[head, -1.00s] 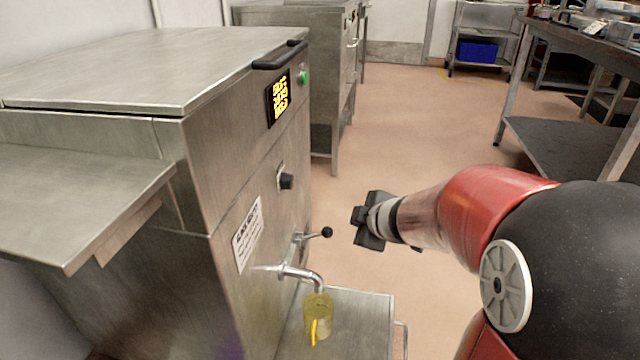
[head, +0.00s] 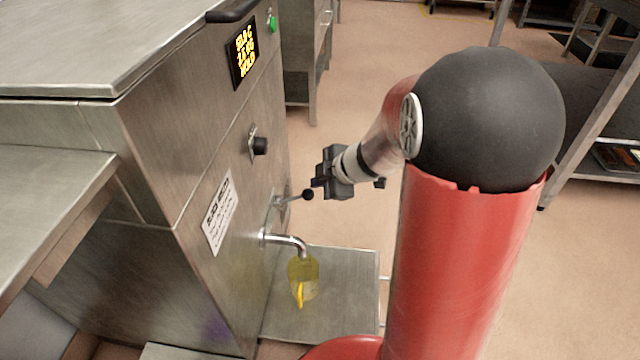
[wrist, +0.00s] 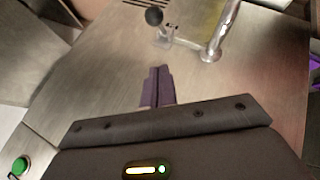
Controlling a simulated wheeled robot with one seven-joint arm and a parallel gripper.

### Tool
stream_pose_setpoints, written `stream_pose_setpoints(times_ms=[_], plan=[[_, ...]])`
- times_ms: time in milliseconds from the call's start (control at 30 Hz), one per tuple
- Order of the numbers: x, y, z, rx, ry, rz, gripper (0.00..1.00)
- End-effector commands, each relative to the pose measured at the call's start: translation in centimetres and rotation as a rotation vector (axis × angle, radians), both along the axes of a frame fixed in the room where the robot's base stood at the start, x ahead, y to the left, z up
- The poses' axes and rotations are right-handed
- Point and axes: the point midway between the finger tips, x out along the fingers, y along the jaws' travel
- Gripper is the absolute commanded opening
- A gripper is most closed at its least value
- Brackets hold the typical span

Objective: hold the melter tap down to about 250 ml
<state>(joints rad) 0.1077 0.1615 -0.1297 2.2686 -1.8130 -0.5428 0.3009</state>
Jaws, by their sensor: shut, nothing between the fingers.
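The melter (head: 190,180) is a steel cabinet on the left in the head view. Its tap lever (head: 296,197) ends in a black ball and sticks out above the curved spout (head: 288,241). A yellowish see-through jug (head: 303,278) with a yellow handle stands under the spout; its level cannot be read. My gripper (head: 318,183) is shut and empty, close above and beside the ball; contact cannot be told. In the wrist view the shut fingers (wrist: 157,82) point toward the lever's ball (wrist: 154,16), with a gap in the picture. The spout (wrist: 219,38) is to its right.
The jug stands on a steel shelf (head: 345,300) at the melter's front. A black knob (head: 260,146), a lit display (head: 243,52) and a green button (head: 272,23) are higher on the front. A steel ledge (head: 50,190) juts out at left. Open floor lies behind my arm.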

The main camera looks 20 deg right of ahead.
Motion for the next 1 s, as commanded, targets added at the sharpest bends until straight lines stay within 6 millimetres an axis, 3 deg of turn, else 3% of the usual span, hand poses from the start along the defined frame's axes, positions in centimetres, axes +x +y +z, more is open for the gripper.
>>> stream_pose_setpoints(times_ms=[100, 333, 467, 667, 1000], plan=[[1.5, 1.0, -2.6, 0.000, 0.002, 0.000, 0.00], [4.2, 2.7, -6.1, 0.001, 0.001, 0.000, 0.00], [5.1, 1.7, -7.7, 0.001, 0.002, -0.004, 0.00], [5.8, 1.1, -8.6, 0.000, 0.001, -0.002, 0.00], [5.9, 1.0, -8.7, 0.000, 0.000, -0.002, 0.00]])
